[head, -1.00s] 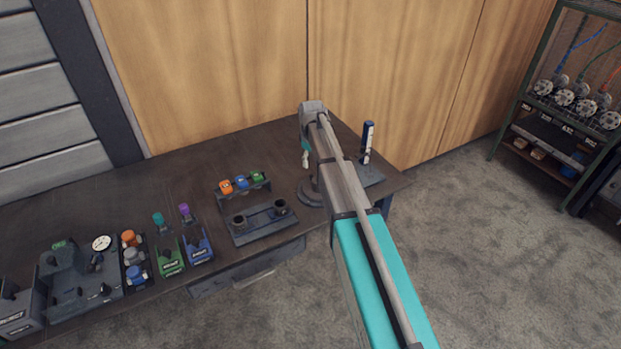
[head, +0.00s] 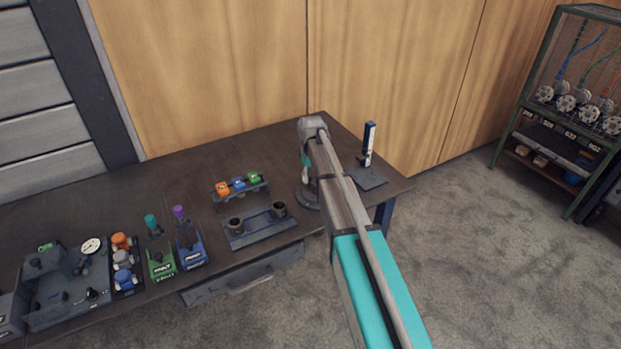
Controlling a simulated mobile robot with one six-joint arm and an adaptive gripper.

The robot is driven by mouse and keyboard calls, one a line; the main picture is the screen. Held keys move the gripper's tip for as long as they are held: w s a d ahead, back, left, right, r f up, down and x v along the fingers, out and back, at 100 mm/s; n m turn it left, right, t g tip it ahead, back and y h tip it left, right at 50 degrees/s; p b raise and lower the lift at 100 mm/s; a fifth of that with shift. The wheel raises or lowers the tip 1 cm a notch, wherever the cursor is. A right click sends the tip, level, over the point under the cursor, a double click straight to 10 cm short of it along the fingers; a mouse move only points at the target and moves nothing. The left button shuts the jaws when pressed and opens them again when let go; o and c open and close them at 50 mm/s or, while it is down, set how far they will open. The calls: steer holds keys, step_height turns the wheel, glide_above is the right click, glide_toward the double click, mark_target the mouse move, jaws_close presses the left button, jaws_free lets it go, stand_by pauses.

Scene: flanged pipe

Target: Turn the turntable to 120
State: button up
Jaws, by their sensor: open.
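The turntable looks to be the dark round disc (head: 307,201) on the bench, partly covered by my arm. A small pale upright part shows above the disc, too small to tell whether it belongs to the turntable or to my fingers. My gripper (head: 307,177) points down over the disc from the end of my grey and teal arm. It is open. Its fingertips are small, and I cannot tell whether they touch anything. Any angle marks on the disc, including 120, are not readable.
A blue and white post on a dark base (head: 367,178) stands right of the disc. Left are a dark two-cup holder (head: 262,233), a rack with coloured blocks (head: 240,192) and bottle holders (head: 191,252). A green-framed shelf (head: 508,116) stands at the right.

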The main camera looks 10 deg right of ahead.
jaws_close()
stand_by(0.4)
